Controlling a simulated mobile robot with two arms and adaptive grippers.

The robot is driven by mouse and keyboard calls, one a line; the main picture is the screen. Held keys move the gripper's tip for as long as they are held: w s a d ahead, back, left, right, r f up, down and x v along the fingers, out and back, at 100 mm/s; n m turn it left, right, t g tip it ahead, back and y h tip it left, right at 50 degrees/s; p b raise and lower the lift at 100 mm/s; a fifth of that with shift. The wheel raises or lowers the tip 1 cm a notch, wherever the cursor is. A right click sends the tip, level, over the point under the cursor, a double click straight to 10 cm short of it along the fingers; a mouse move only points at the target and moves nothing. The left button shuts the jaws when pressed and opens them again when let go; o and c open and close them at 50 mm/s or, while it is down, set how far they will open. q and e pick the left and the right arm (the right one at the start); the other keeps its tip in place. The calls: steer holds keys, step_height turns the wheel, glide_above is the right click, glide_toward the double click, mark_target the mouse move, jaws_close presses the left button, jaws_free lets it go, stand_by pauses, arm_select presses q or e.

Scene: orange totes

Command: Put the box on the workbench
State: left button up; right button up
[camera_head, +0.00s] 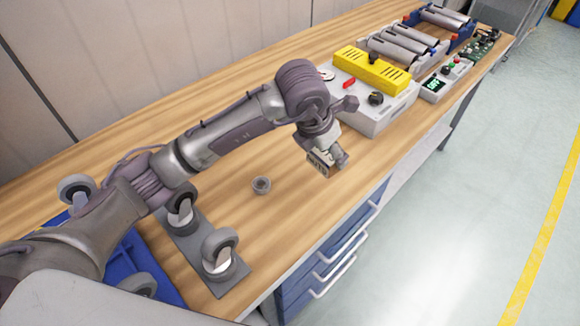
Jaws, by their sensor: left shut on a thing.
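The workbench (226,161) has a wooden top and runs from the lower left to the upper right. My left arm reaches across it from the left. My left gripper (325,163) points down over the front part of the top, near the front edge. It is shut on a small box-like thing (317,165), mostly hidden by the fingers. I cannot tell if this thing touches the top. No larger box shows. My right gripper is not in view.
A small grey ring-shaped part (261,185) lies on the top. Caster wheels on a grey plate (238,275) and a blue tray (122,262) are at lower left. A yellow-topped device (371,72) stands behind the gripper. Blue drawers (325,258) are below the edge.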

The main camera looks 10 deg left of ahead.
arm_select(q)
steer(key=shift+w+d+n, duration=0.2)
steer(key=shift+n, duration=0.2)
steer(key=shift+w+a, duration=0.1)
steer(key=shift+w, duration=0.1)
steer(key=w+a+f+p, duration=0.1)
steer(key=w+a+f, duration=0.1)
steer(key=a, duration=0.1)
steer(key=w+a+f+p, duration=0.1)
steer(key=w+a+f, duration=0.1)
steer(key=a, duration=0.1)
steer(key=w+a+f+p, duration=0.1)
steer(key=a+f, duration=0.2)
steer(key=shift+w+a+p, duration=0.3)
steer(key=shift+w+p, duration=0.05)
steer(key=shift+w, duration=0.05)
step_height(320, 180, down, 3)
steer(key=shift+p, duration=0.7)
steer(key=shift+f, duration=0.45)
